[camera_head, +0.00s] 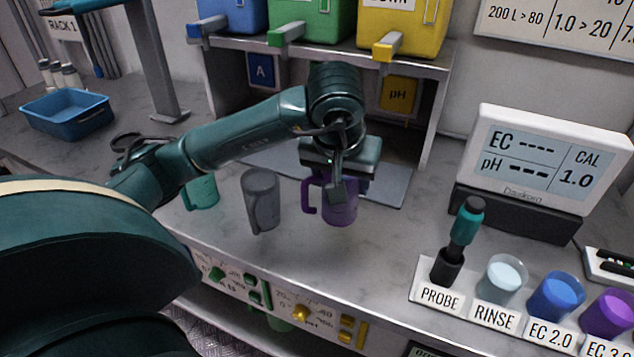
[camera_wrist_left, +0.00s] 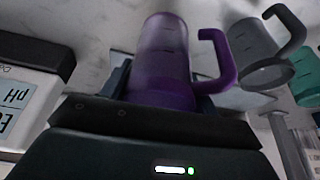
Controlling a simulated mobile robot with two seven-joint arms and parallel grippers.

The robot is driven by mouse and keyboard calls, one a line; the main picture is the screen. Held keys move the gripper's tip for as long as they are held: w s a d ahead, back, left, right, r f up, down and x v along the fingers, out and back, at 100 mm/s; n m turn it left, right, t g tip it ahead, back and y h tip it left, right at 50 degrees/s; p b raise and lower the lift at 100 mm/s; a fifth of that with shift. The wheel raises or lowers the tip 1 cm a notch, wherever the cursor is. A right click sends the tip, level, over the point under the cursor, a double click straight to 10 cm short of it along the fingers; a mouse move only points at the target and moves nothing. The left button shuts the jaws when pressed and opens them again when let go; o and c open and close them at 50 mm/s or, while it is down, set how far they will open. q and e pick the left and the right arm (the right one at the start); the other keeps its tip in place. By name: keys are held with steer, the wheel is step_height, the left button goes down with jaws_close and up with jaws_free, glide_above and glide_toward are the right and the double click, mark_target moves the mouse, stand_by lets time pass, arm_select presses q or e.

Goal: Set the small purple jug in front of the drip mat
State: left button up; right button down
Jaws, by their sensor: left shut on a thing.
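The small purple jug (camera_head: 341,209) is upright in front of the grey drip mat (camera_head: 392,188), its handle toward the left. My left gripper (camera_head: 338,187) comes down from above and is shut on the jug. In the left wrist view the purple jug (camera_wrist_left: 163,55) stands between the fingers, with its handle to the right. I cannot tell whether its base touches the bench. My arm and gripper hide the middle of the mat. My right gripper is not in view.
A grey jug (camera_head: 261,200) stands close on the left, with a teal jug (camera_head: 201,190) beyond it. Dispensers in blue, green and yellow (camera_head: 402,25) sit on the shelf above the mat. A meter (camera_head: 545,155), probe and cups stand at right. The bench's front edge is near.

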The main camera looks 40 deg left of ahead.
mark_target(340, 206)
arm_select(q)
steer(key=shift+f, duration=2.95)
steer(key=shift+f, duration=0.2)
steer(key=o, duration=1.2)
steer(key=shift+r, duration=0.2)
